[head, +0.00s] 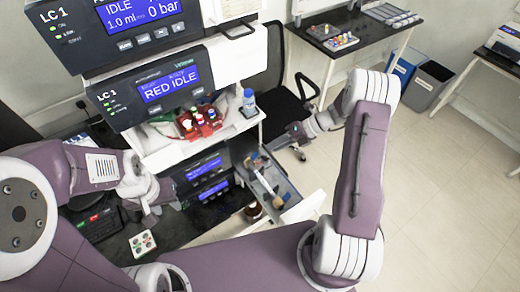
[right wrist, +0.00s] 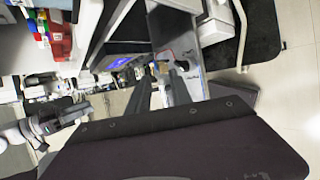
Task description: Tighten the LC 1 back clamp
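My right gripper (head: 268,147) is just above the tray's far end.
Bottles stand in a tray (head: 200,122) on the stack, with a blue-capped bottle (head: 249,103) at its edge. A brown bottle (head: 254,211) stands below the pulled-out tray. An office chair (head: 285,100) is behind. Open floor lies to the right.

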